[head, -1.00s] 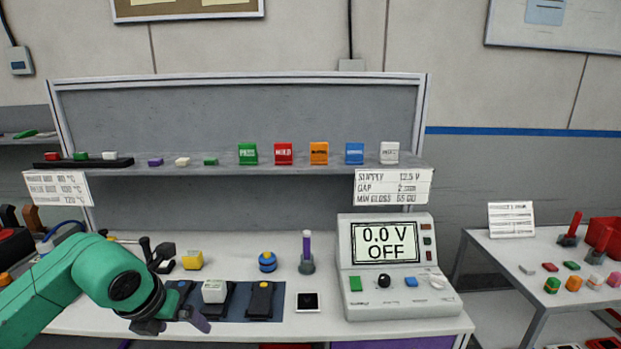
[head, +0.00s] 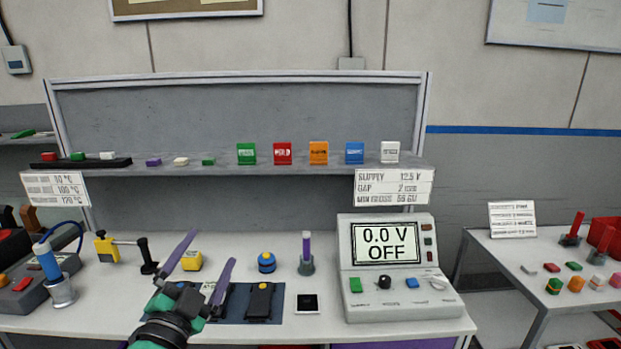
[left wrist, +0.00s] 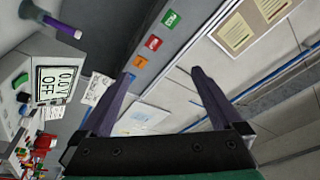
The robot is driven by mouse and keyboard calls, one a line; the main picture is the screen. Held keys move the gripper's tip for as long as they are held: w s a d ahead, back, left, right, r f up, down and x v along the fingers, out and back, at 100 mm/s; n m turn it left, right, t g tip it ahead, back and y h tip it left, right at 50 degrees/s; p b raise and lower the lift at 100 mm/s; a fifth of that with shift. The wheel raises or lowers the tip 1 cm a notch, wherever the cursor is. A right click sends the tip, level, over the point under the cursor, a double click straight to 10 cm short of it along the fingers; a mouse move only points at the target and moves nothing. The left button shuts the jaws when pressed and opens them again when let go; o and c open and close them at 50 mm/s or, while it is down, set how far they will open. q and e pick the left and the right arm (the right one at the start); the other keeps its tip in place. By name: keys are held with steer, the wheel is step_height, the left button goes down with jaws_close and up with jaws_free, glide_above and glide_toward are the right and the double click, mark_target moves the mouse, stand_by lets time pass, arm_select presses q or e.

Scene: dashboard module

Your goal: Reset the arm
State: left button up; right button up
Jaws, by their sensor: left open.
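My left gripper (head: 208,268) is open, with its two purple fingers pointing up and spread apart over the front left of the bench. Nothing shows between the fingers. The left wrist view also shows both fingers (left wrist: 160,88), apart and empty, tilted toward the shelf and the wall. The dark blue mat (head: 234,306) is partly hidden by the gripper. My right gripper is not in view.
A power supply (head: 390,270) reading 0.0 V OFF stands at the right of the bench. A blue-handled tool in a metal holder (head: 62,290) stands at left. A purple stick (head: 306,248) stands upright in its holder. A shelf (head: 230,170) with coloured blocks runs behind.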

arm_select(q)
steer(key=s+a+f+n+g+y, duration=0.25)
steer(key=a+f+n+g, duration=0.2)
steer(key=f, duration=0.55)
steer(key=s+a+f+n+g+y, duration=0.25)
steer(key=s+f+n+g, duration=0.2)
steer(key=f, duration=0.55)
steer(key=s+d+f+g+h, duration=0.3)
steer(key=s+f+g, duration=0.5)
steer(key=s+f, duration=0.55)
steer(key=s+f+g, duration=0.1)
steer(key=s+f, duration=0.1)
steer(key=f, duration=1)
steer(key=s+f, duration=0.2)
steer(key=f, duration=1)
steer(key=s+a+f+g, duration=0.1)
steer(key=s+a+f, duration=0.2)
steer(key=s+f, duration=0.9)
steer(key=s, duration=0.3)
steer(key=shift+a+y, duration=0.3)
